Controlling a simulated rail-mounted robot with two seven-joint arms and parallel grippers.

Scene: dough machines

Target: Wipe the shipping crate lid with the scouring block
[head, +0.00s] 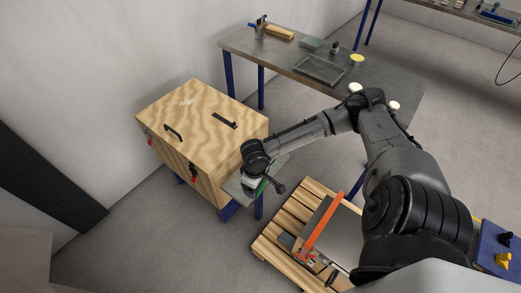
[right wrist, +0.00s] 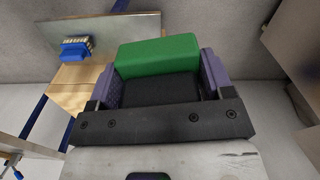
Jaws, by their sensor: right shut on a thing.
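The wooden shipping crate (head: 185,165) stands at the left in the head view, with its lid (head: 205,120) closed. The lid bears a black handle, a dark slot-like piece and a small pale mark (head: 186,103). My right gripper (head: 256,188) is at the crate's right side, lower than the lid and apart from its top. In the right wrist view its purple fingers (right wrist: 160,85) are shut on the scouring block (right wrist: 158,54), green on one side with a black part below. In the head view only a sliver of green shows. My left gripper is not in view.
A grey plate (head: 232,188) juts out beside the crate; a blue-backed brush (right wrist: 76,49) lies on it. A metal table (head: 290,60) with a tray and small items stands behind. A pallet (head: 275,240) with an orange-handled tool lies at front. Space above the lid is free.

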